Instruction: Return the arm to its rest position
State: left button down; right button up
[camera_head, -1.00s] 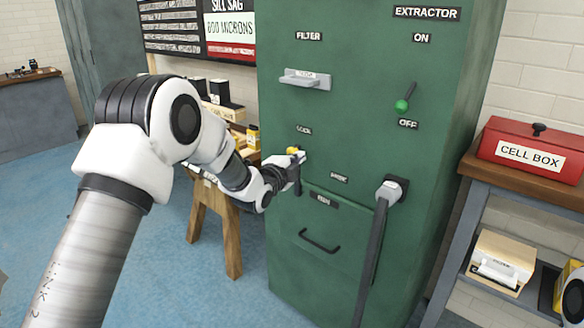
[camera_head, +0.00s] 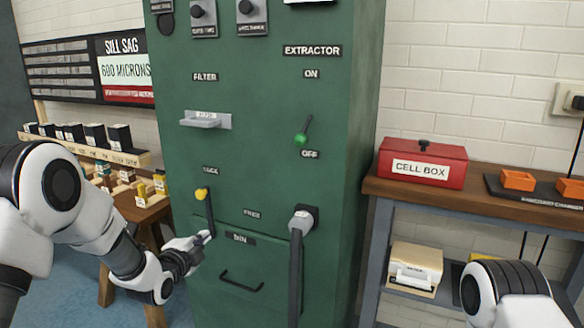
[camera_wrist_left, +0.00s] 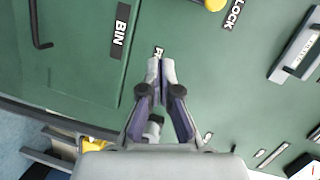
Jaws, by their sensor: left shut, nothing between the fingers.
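My left arm comes in from the left in the head view. Its gripper (camera_head: 205,238) is in front of the green cabinet (camera_head: 345,130), near the lower end of the dark lock lever, below its yellow knob (camera_head: 202,194). In the left wrist view the fingertips (camera_wrist_left: 161,68) are together with nothing between them, over the green panel beside the BIN label (camera_wrist_left: 119,31). I cannot tell whether they touch the panel. A white and black part of my right arm (camera_head: 510,295) shows at the lower right; its gripper is out of view.
The bin handle (camera_head: 242,283) and a grey hose on a socket (camera_head: 303,220) are on the cabinet front. A red cell box (camera_head: 422,163) and orange trays (camera_head: 518,180) stand on the right bench. A wooden stand (camera_head: 152,212) with small blocks is behind my left arm.

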pick_arm(q)
jog(key=s+d+f+g, duration=0.1)
jog(key=s+f+g, duration=0.15)
jog(key=f, duration=0.55)
jog(key=s+f+g, duration=0.1)
jog(key=s+f, duration=0.3)
jog(key=f, duration=0.3)
jog(key=s+d+f+n+g, duration=0.1)
jog(key=s+f+n+g, duration=0.4)
jog(key=s+f, duration=1.1)
jog(key=s+f+n+g+y, duration=0.2)
jog(key=s+n+g, duration=0.75)
jog(key=s, duration=1.45)
notch_tip(320, 180, up, 17)
jog(key=n+t+p, duration=0.2)
jog(key=p, duration=1.5)
jog(key=shift+a+n, duration=0.2)
jog(key=shift+n, duration=0.15)
jog(key=shift+w+f, duration=0.1)
jog(key=shift+f, duration=0.05)
